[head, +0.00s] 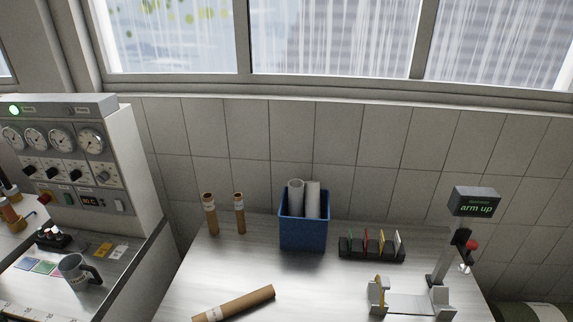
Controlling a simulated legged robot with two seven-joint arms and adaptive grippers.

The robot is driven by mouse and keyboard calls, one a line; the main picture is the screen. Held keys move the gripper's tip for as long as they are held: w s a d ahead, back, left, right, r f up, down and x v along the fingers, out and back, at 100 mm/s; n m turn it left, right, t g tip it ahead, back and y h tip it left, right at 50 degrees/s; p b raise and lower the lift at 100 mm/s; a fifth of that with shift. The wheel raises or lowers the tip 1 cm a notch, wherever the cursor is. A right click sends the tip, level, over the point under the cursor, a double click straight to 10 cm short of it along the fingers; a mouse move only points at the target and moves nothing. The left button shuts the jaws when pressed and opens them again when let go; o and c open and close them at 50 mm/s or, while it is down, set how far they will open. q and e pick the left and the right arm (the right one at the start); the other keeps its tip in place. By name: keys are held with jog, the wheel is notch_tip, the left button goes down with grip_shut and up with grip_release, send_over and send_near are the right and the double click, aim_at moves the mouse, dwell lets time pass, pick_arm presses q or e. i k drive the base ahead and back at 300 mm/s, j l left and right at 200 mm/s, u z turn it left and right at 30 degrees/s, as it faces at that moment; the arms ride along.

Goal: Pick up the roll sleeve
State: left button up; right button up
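A brown cardboard tube (234,303) lies on its side near the front of the metal table, slanting up to the right, with a lighter band near its left end. Two shorter brown tubes stand upright at the back left, one (210,214) left of the other (239,213). I cannot tell for certain which of these tubes is the roll sleeve. Neither my left nor my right gripper is in view, and no gripper touches any tube here.
A blue bin (303,235) holds grey-white rolls at the back. A dark rack (371,248) with coloured dividers stands right of it. A metal fixture (412,300) with an "arm up" display (476,202) is at the right. A gauge console (62,150) and mug (76,270) are left.

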aim_at(313, 192)
jog(key=l+z, duration=0.7)
jog(key=z, duration=0.2)
jog(key=l+z, duration=0.3)
jog(key=z, duration=0.15)
